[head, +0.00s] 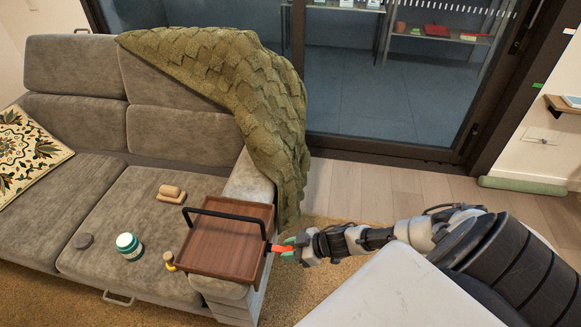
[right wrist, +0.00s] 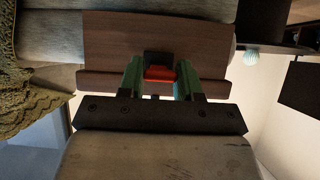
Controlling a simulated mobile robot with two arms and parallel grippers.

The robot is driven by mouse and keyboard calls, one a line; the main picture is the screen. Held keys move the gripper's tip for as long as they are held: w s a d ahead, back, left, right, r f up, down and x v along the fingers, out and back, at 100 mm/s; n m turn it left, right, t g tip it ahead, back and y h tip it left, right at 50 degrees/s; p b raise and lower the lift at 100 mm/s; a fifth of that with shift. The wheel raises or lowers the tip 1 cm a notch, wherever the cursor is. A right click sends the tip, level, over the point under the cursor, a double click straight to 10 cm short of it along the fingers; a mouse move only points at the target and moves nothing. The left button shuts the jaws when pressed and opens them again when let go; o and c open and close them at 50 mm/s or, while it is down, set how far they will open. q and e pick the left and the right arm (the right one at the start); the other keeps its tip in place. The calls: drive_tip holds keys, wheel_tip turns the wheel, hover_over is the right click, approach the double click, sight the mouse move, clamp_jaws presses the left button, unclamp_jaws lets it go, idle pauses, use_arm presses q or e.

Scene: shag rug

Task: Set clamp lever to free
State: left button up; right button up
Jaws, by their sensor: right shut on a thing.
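A brown wooden tray (head: 222,239) with a black bar handle rests on the sofa's right armrest. A red clamp lever (head: 280,248) sticks out from the tray's right side. My right gripper (head: 288,246), with green fingers, is shut on the lever. In the right wrist view the red lever (right wrist: 160,75) lies between the two green fingers, in front of a dark block on the tray's wooden face (right wrist: 108,36). The fingers partly hide the lever's sides. My left gripper is not in view.
A green knitted blanket (head: 225,75) hangs over the sofa's right side, behind the tray.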

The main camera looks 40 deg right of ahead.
drive_tip(key=o, duration=0.9)
drive_tip(key=shift+o, duration=0.2)
drive_tip(key=p+v, duration=0.1)
drive_tip(key=v, duration=0.9)
drive_tip(key=shift+s+d+r, duration=0.2)
drive_tip(key=shift+r, duration=0.05)
